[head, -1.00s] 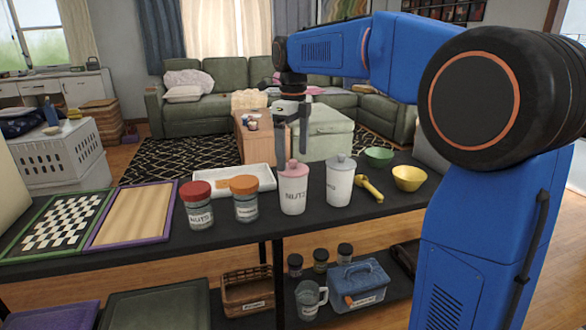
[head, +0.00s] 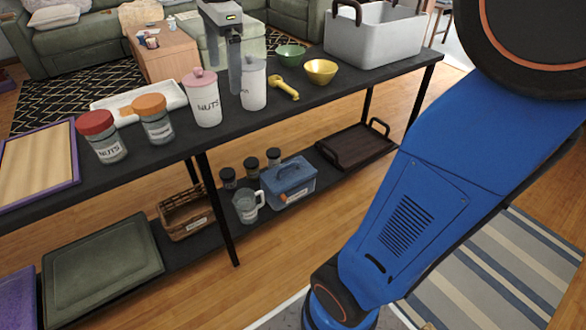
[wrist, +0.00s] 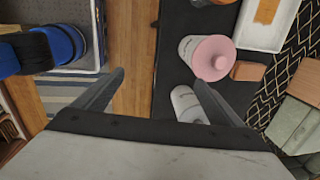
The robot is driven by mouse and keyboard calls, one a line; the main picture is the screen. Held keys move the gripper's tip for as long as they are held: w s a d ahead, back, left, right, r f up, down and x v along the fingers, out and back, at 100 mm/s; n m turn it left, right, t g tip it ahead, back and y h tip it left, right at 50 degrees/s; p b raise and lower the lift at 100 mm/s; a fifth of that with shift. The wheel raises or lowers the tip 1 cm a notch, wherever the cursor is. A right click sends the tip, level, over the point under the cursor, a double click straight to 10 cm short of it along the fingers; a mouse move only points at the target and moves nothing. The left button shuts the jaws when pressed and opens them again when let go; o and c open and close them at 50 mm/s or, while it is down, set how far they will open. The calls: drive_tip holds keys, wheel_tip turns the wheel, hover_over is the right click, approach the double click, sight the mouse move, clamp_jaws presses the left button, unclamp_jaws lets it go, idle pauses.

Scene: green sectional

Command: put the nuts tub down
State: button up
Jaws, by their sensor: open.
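The nuts tub (head: 206,104) is white with a pink lid and a NUTS label. It stands upright on the dark table (head: 330,92), and its pink lid (wrist: 212,58) shows in the wrist view. My gripper (head: 228,80) is open and empty. In the head view its fingers hang to the right of the pink lid and cover part of a second white tub. In the wrist view the open fingers (wrist: 160,80) are apart, with the nuts tub beyond the right fingertip and outside the jaws.
The second white tub (head: 255,88) stands close right of the nuts tub. Left are an orange-lidded jar (head: 155,125), a red-lidded jar (head: 108,145) also labelled NUTS, and a white tray (head: 110,102). Right are a yellow scoop (head: 284,89), bowls (head: 321,72) and a grey bin (head: 375,38).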

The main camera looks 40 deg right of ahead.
drive_tip(key=s+d+f+n+t, duration=0.1)
drive_tip(key=s+d+f+n, duration=0.1)
drive_tip(key=s+f+n, duration=0.7)
drive_tip(key=s+d+f+n+t, duration=0.1)
drive_tip(key=s+f+n+t, duration=0.1)
drive_tip(key=s+f+n, duration=0.6)
drive_tip(key=s+n, duration=0.1)
drive_tip(key=s, duration=0.4)
drive_tip(key=shift+s+d+f+n, duration=0.15)
drive_tip(key=shift+d+f+n, duration=0.15)
drive_tip(key=shift+d+f, duration=0.1)
